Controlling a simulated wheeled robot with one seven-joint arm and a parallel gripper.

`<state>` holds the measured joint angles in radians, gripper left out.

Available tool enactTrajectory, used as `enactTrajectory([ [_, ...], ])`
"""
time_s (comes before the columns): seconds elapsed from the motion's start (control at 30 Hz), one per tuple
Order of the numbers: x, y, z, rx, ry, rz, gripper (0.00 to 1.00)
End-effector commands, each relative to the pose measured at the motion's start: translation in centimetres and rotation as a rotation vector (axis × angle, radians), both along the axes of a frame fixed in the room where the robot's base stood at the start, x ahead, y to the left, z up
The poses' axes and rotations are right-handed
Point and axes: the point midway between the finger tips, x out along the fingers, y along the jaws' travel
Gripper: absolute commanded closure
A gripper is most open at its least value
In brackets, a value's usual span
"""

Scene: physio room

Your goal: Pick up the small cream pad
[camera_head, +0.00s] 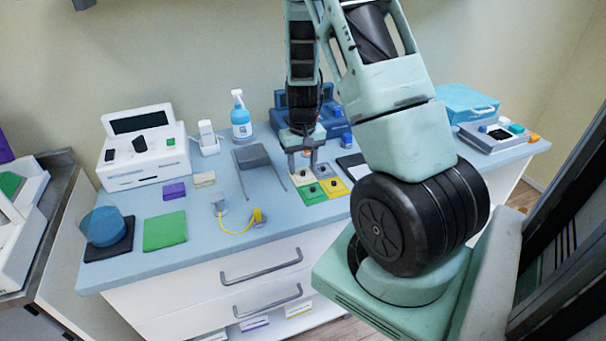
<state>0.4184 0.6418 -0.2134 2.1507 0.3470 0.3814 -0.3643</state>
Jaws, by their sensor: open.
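A small cream pad (204,179) lies flat on the blue tabletop, just right of a purple pad (174,191). Another small pale, cream-looking pad (301,177) with a dark stud lies further right, beside a green pad (313,194) and a yellow pad (335,188), each with a dark stud. My gripper (306,165) points down with its fingers apart, over or just behind this second pale pad. I see nothing between the fingers. I cannot tell how high the fingertips are above the pad.
A grey stand (253,157) with thin legs is left of my gripper. A blue device (290,117) stands close behind it. A yellow cable (240,231), a larger green pad (165,231), a spray bottle (241,122) and a white machine (144,160) are further left. My arm hides part of the right side.

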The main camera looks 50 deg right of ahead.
Motion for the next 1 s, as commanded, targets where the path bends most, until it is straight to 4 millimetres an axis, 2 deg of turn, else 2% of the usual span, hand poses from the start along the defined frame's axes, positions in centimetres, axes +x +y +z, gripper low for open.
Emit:
enactTrajectory([
  [0.13,0.0,0.1,-1.3,0.001,0.0,-0.001,0.53],
  [0.37,0.0,0.0,-1.5,-0.001,-0.001,0.0,0.53],
  [0.47,0.0,0.0,-1.5,-0.001,-0.001,0.0,0.74],
  [0.77,0.0,0.0,-1.4,0.0,-0.001,0.0,0.74],
  [0.87,0.1,0.0,-0.9,0.0,-0.002,0.0,0.74],
  [1.0,0.1,0.0,1.2,-0.003,-0.005,0.002,0.74],
])
